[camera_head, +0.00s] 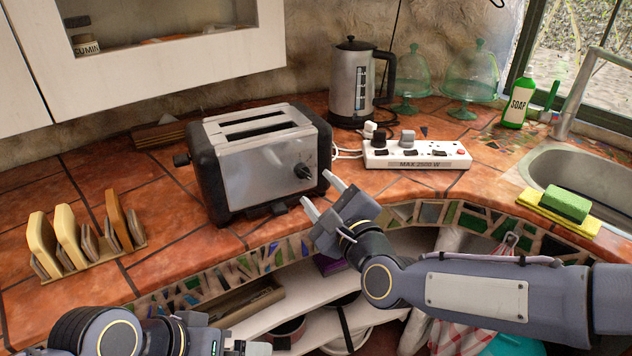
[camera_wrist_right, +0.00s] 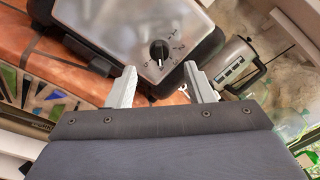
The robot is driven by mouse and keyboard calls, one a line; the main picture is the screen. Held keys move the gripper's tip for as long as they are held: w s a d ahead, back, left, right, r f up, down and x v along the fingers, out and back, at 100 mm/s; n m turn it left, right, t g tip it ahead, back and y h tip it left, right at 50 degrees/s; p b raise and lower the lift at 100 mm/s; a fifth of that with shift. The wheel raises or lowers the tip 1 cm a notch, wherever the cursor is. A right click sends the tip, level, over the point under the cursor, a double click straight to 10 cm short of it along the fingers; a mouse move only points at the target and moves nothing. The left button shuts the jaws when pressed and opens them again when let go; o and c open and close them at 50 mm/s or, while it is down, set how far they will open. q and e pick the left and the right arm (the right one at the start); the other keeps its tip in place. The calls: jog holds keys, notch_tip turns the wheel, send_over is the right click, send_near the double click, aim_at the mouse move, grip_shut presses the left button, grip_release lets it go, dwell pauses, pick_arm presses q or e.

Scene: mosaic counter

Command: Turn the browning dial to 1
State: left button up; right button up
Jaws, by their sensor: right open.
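The toaster (camera_head: 256,165) is silver with black ends and stands on the tiled counter. Its round black browning dial (camera_head: 303,171) is on the front face near the right end.
A white power strip (camera_head: 416,154) with plugs lies right of the toaster, with a kettle (camera_head: 352,85) behind. A toast rack (camera_head: 94,262) with bread stands at the left. The sink (camera_head: 585,172) is at the right. Open shelves (camera_head: 310,318) lie below the counter edge.

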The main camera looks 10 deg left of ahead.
aim_at(306, 176)
jog(key=x, duration=0.5)
jog(key=shift+a, duration=0.1)
jog(key=c, duration=1)
